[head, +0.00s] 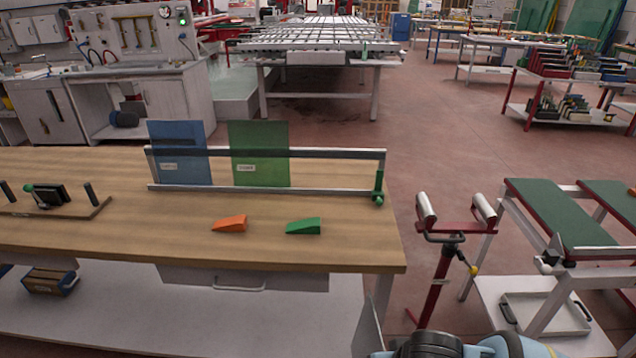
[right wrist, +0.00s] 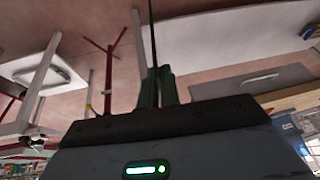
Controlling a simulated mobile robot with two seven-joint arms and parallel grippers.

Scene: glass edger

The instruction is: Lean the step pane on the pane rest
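A thin grey pane (head: 368,330) stands nearly edge-on at the bottom of the head view. In the right wrist view the pane (right wrist: 154,35) is a thin dark line rising from between the fingers of my right gripper (right wrist: 157,88), which is shut on it. I cannot read a label on it. The pane rest (head: 338,153), a metal frame with two rails, stands on the wooden bench. A blue pane (head: 178,137) and a green pane (head: 260,138) stand in its left and middle parts; their labels are too small to read. My left gripper is not in view.
An orange wedge (head: 230,223) and a green wedge (head: 303,226) lie on the bench (head: 130,225) before the rest. A green knob (head: 378,190) is at its right end. A red roller stand (head: 435,270) and green-topped tables (head: 570,212) stand to the right. The rest's right part is free.

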